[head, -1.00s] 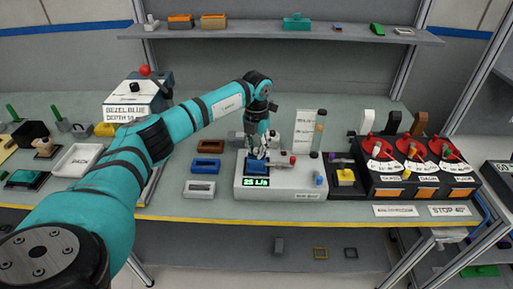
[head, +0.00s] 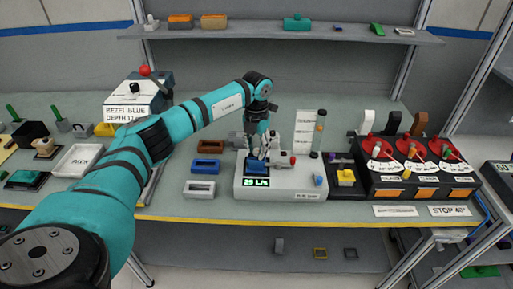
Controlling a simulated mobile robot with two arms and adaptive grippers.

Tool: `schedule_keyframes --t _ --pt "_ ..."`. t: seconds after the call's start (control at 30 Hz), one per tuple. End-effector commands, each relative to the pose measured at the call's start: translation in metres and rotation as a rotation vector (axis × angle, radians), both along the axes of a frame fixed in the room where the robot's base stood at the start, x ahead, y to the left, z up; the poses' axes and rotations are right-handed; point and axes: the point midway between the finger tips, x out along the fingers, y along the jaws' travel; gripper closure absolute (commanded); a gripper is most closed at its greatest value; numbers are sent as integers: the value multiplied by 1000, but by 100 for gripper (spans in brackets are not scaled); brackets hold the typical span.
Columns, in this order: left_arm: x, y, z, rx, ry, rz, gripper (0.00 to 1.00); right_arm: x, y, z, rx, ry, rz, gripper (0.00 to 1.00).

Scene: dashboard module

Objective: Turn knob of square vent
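A white module (head: 310,180) with a green "25 L/s" display (head: 256,183) stands on the bench near the middle of the head view. A blue square piece (head: 257,168), seemingly the square vent, sits on it above the display. My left gripper (head: 272,152) points down over the module, just above and right of the blue piece. Its small fingers overlap the vent area, so contact and grip cannot be told. A small red part (head: 292,161) shows right of the fingers. The vent's knob cannot be made out clearly. My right gripper is not in view.
Grey (head: 199,189), blue (head: 205,166) and brown (head: 209,146) frames lie left of the module. A clear tube (head: 318,133) and white card (head: 304,130) stand behind it. A black box with red dials (head: 411,150) stands at right.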

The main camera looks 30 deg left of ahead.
Motion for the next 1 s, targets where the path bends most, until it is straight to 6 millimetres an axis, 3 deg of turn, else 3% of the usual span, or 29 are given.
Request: schedule_keyframes --t 0.1,0.47,1.0 --pt "0 0 0 0 0 0 55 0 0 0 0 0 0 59" --pt "1 0 9 -1 -3 0 55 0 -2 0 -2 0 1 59" --pt "1 0 108 -1 -3 0 55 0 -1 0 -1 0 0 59"
